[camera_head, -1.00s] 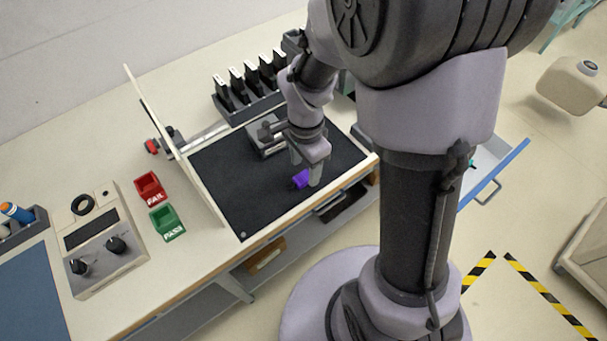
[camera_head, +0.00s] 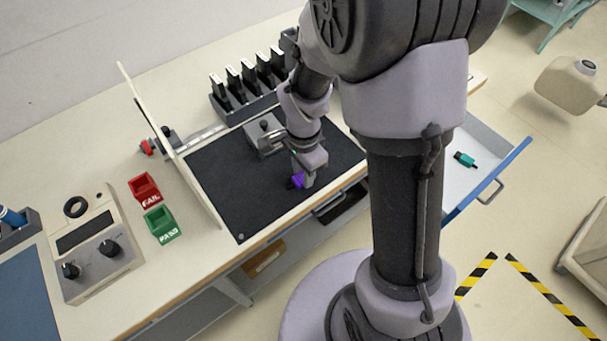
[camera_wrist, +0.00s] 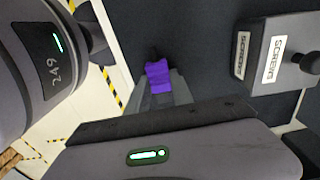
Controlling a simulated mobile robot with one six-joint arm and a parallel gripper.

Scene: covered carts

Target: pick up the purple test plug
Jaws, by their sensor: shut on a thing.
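The purple test plug (camera_head: 297,181) is at the black mat (camera_head: 225,180) on the bench, near the mat's front edge. My gripper (camera_head: 304,180) points down over the mat and is shut on the plug. In the wrist view the purple plug (camera_wrist: 158,76) sits between the fingertips (camera_wrist: 160,88), with a dark end sticking out beyond them. The fingers hide part of the plug in the head view. I cannot tell whether the plug touches the mat.
An upright panel (camera_head: 170,145) borders the mat on the left. Red FAIL (camera_head: 145,188) and green PASS (camera_head: 160,225) bins stand beyond it. An open drawer (camera_head: 480,150) holds a green plug (camera_head: 465,159).

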